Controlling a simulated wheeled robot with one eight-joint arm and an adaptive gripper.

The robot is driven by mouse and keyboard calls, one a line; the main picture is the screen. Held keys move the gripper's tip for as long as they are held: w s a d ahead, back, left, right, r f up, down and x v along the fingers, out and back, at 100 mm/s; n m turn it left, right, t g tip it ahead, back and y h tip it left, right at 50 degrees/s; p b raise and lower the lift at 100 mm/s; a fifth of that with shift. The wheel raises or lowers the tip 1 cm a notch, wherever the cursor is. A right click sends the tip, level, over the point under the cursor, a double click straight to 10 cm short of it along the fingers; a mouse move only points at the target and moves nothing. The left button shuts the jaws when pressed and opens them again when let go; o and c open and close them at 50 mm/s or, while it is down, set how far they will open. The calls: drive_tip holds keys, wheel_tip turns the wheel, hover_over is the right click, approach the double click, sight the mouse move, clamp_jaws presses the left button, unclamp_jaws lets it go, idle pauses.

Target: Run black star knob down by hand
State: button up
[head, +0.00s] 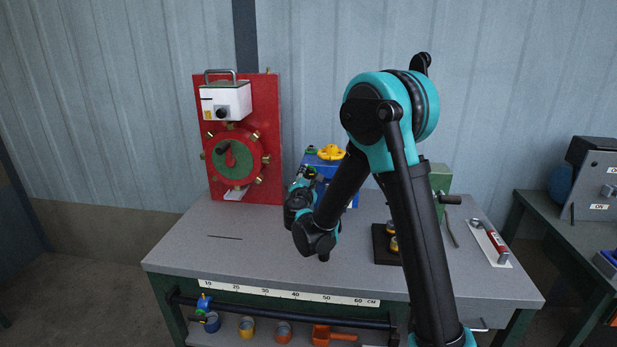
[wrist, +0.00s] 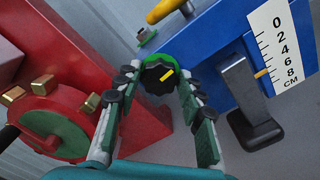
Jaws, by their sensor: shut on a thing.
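In the head view my gripper (head: 302,174) reaches between the red panel and the blue machine. I cannot make out the knob there, as my arm is in front.
The red panel (head: 263,118) with a round green-faced wheel (wrist: 57,129) stands close on the left. The blue machine (wrist: 205,50) with a white centimetre scale (wrist: 284,42) and black foot (wrist: 247,105) is close on the right. The bench's (head: 200,248) front left is clear.

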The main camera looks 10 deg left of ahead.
drive_tip(key=shift+m, duration=0.9)
drive_tip(key=o, duration=1.2)
drive_tip(key=shift+c, duration=0.2)
drive_tip(key=s, duration=1.2)
drive_tip(key=shift+a, duration=0.2)
drive_tip(key=shift+s, duration=0.1)
drive_tip(key=s, duration=1.2)
drive_tip(key=shift+a, duration=0.2)
